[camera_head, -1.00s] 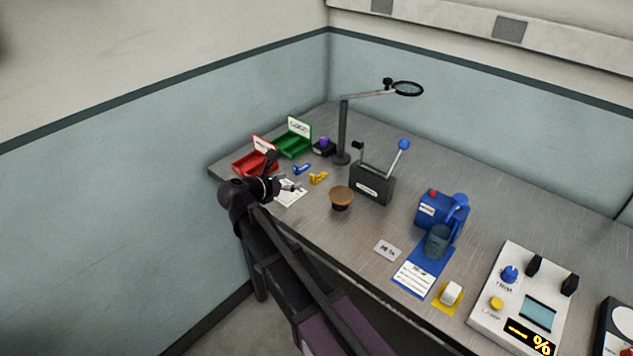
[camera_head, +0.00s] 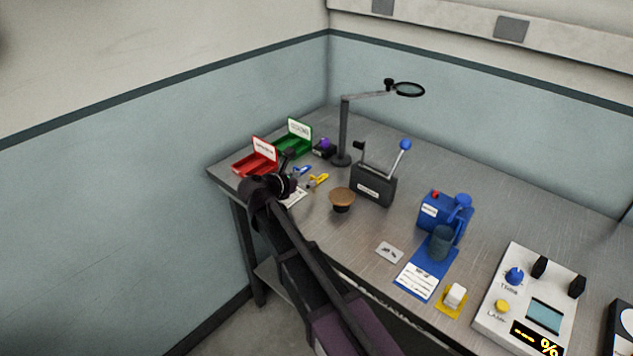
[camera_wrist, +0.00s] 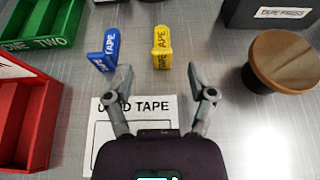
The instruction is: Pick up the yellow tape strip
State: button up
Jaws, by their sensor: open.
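The yellow tape strip (camera_wrist: 162,48) lies on the metal bench in the wrist view, just beyond my gripper and slightly right of its middle; it also shows in the head view (camera_head: 319,179). My gripper (camera_wrist: 160,80) is open and empty, its two grey fingers spread apart short of the yellow strip. The blue tape strip (camera_wrist: 104,52) lies to the left of the yellow one, beyond the left finger. In the head view my arm and wrist partly cover the gripper (camera_head: 300,184).
A white printed card (camera_wrist: 108,104) lies under my gripper. A red tray (camera_wrist: 28,120) and a green tray (camera_wrist: 70,18) stand left. A brown-topped round knob (camera_wrist: 284,60) and a dark lever box (camera_head: 373,184) stand right. A magnifier lamp (camera_head: 343,130) stands behind.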

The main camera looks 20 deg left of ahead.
aim_at(312, 177)
jog(key=shift+b+x, duration=0.65)
jog(key=shift+x, duration=1.45)
jog(key=shift+d, duration=0.1)
jog(key=shift+s, duration=0.1)
jog(key=c, duration=0.9)
